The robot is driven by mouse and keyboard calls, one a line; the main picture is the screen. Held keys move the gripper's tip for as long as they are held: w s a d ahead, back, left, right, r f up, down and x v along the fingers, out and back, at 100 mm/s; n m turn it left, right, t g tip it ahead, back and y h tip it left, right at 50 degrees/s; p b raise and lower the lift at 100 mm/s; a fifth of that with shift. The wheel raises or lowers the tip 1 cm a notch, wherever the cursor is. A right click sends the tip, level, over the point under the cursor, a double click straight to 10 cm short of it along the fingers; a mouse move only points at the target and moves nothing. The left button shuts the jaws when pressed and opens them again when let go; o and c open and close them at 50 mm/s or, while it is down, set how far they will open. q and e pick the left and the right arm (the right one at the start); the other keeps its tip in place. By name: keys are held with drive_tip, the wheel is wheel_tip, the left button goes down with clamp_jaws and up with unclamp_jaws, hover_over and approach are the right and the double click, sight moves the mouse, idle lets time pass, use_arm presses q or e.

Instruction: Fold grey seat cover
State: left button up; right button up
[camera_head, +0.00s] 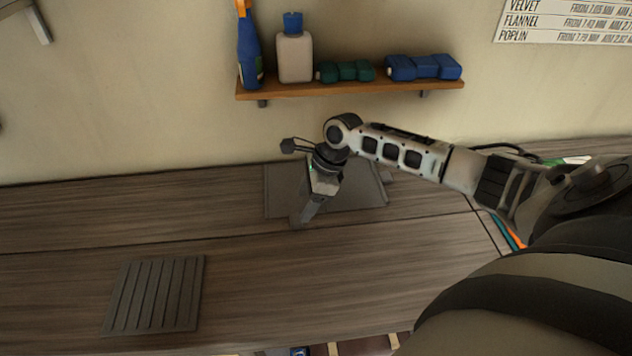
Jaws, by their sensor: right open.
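A flat dark grey panel (358,195), which looks like the grey seat cover, lies on the wooden worktop near the wall. My right gripper (300,220) points down over its left front part and hides some of it. The gripper is open, and I cannot tell whether its tip touches the panel. A ribbed grey square (155,295) lies flat on the worktop at the front left, apart from the gripper. My left gripper is not in view.
The worktop (250,275) is clear between the two grey pieces. A wooden shelf (350,89) on the wall holds a blue spray bottle (249,50), a pale bottle (295,58), green dumbbell-like items (346,71) and blue ones (424,67). Items show below the front edge.

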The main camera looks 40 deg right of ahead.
sight(296, 217)
drive_tip(key=shift+b+x, duration=0.3)
drive_tip(key=shift+x, duration=2.25)
drive_tip(key=c, duration=1.1)
